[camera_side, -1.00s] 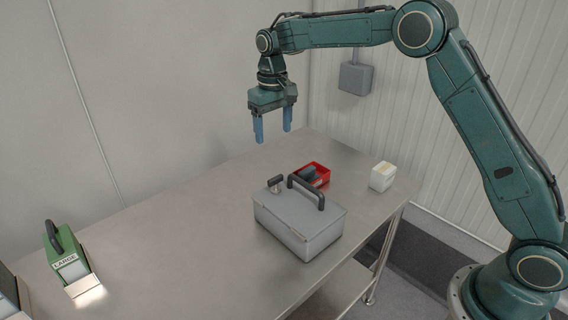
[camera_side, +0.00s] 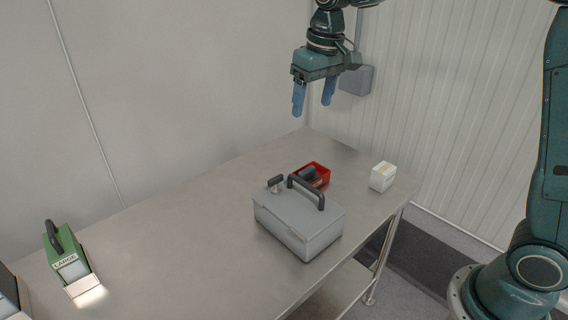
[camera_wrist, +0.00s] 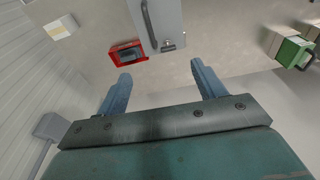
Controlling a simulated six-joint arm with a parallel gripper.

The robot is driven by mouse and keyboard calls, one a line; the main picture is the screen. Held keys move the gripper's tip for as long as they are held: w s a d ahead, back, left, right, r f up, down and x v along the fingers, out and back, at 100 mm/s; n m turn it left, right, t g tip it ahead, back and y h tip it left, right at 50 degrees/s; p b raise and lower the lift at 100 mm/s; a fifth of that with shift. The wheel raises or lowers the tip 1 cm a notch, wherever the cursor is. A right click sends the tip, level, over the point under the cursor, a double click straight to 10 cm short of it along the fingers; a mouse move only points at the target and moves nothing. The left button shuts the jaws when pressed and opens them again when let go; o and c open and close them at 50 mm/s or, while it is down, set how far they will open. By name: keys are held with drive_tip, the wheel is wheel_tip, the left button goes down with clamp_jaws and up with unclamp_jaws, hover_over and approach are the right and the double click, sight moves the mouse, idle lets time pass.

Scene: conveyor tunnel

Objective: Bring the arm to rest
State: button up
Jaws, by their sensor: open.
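My gripper (camera_side: 314,95) hangs in the air above the far part of the steel table (camera_side: 190,215), its two blue fingers pointing down. It is open, with nothing between the fingers. In the wrist view my gripper (camera_wrist: 160,88) shows both fingers apart, with bare tabletop between them. It touches nothing.
A grey case (camera_side: 300,222) with a black handle stands on the table, a red bin (camera_side: 318,172) with a dark item behind it. A white box (camera_side: 382,176) stands at the right. A green unit marked LARGE (camera_side: 66,252) is far left. A grey wall box (camera_side: 357,79) is behind my gripper.

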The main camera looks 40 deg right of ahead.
drive_tip(key=s+d+r+t, duration=0.1)
drive_tip(key=s+r+t, duration=0.15)
drive_tip(key=s, duration=1.25)
drive_tip(key=s+f+t, duration=0.1)
drive_tip(key=s+f, duration=0.3)
drive_tip(key=s, duration=0.8)
drive_tip(key=shift+s+d, duration=0.25)
drive_tip(key=shift+d, duration=0.1)
